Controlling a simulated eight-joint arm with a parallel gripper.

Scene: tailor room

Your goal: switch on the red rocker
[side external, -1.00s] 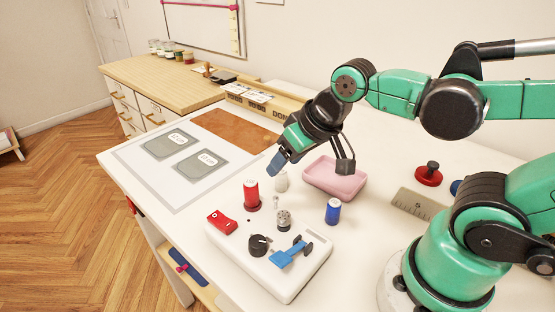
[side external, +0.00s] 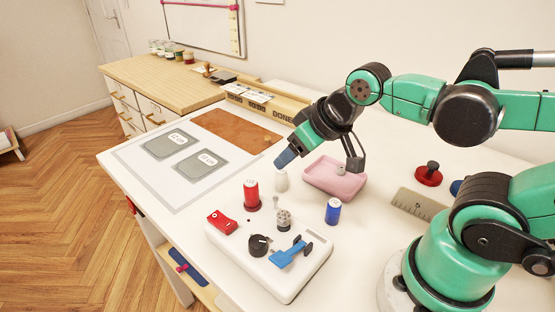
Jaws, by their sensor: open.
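The red rocker (side external: 222,222) sits at the left end of a white control panel (side external: 289,289) on the table. Which way it is tipped is too small to tell. The panel also bears a black knob (side external: 259,245), a blue lever (side external: 289,256) and a small grey toggle (side external: 283,219). My gripper (side external: 320,163) is open and empty above the table, behind and to the right of the rocker, with one finger near the pink tray. It is well apart from the panel.
Red (side external: 251,193), white (side external: 281,181) and blue (side external: 333,211) spools stand behind the panel. A pink tray (side external: 318,187) lies under my gripper. A red-knobbed disc (side external: 428,175) and a ruler-like plate (side external: 415,204) lie at right. A mat with grey pads (side external: 150,180) is at left.

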